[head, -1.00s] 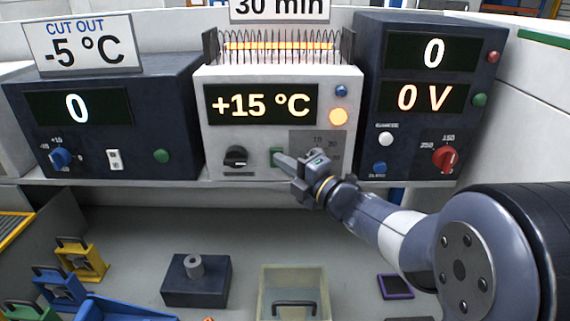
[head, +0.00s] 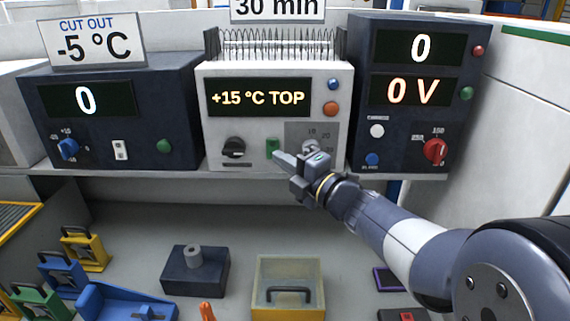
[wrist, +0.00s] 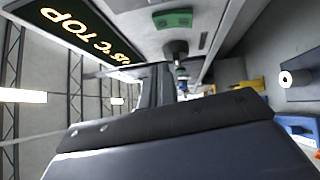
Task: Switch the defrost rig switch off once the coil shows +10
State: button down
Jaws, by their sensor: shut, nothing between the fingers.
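The white defrost rig (head: 215,128) stands in the middle of the shelf, its display (head: 258,97) reading "+15 °C TOP". The green switch (head: 272,146) is on the rig's lower front, right of a black knob (head: 234,148). My gripper (head: 279,157) is shut and empty, its tip just below and right of the switch; contact cannot be told. The wrist view shows the green switch (wrist: 172,19) and part of the display (wrist: 72,32).
A dark box (head: 170,80) with a "-5 °C" sign stands left and a dark unit (head: 360,60) reading 0 V right. Below are a grey block (head: 195,277), a handled bin (head: 262,272), a blue tray (head: 100,300) and several padlock-like pieces (head: 83,248).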

jog(key=b+v, duration=0.1)
jog(key=v, duration=0.7)
jog(key=shift+d+r, duration=0.2)
jog(key=shift+r, duration=0.4)
